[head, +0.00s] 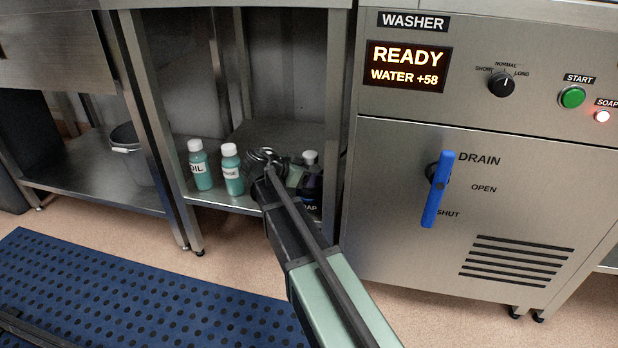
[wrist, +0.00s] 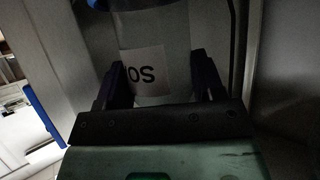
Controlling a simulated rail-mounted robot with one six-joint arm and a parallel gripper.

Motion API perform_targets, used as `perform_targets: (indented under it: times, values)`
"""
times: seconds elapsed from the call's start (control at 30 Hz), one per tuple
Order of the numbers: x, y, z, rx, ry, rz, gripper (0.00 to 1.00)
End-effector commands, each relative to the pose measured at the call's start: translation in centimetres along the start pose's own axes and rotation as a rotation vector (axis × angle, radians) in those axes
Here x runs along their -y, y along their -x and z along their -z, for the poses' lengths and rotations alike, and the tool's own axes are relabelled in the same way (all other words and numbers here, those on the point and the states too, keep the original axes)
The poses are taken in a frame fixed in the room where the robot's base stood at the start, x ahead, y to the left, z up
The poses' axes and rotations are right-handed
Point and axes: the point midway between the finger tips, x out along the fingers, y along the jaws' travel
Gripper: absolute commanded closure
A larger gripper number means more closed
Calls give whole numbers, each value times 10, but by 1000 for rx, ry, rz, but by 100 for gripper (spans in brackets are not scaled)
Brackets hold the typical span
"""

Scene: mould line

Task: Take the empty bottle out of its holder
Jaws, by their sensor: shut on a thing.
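In the wrist view a pale, see-through bottle (wrist: 150,32) with a white label reading "SO" stands between the two dark fingers of my gripper (wrist: 160,78). The fingers are shut on its sides. The bottle looks empty, though the picture is dim. Something blue shows at the top edge by the bottle; I cannot tell whether it is a cap or part of the holder. In the head view my arm hides the bottle and most of the holder. A dark sign ending in "AP" (head: 309,208) shows beside my wrist. I cannot tell whether the bottle still sits in its holder.
A teal OIL bottle (head: 200,168) and another teal bottle (head: 231,172) stand left of my arm on the lower shelf. A white-capped bottle (head: 310,157) is behind my wrist. The washer (head: 400,200), with its blue drain lever (head: 437,190), stands close on the right.

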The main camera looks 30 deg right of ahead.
Motion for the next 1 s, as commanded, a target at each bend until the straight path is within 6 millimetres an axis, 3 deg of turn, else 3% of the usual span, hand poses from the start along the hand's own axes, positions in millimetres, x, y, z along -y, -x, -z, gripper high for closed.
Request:
perform_targets:
  times: [0.27, 0.47, 0.73, 0.83, 1.0]
  values:
    - [0, 14, 25, 0, 0, 0, 62]
    - [0, 37, 68, 0, 0, 0, 62]
    - [0, 82, 150, 0, 0, 0, 62]
    - [0, 92, 168, 0, 0, 0, 62]
    - [0, 97, 178, 0, 0, 0, 62]
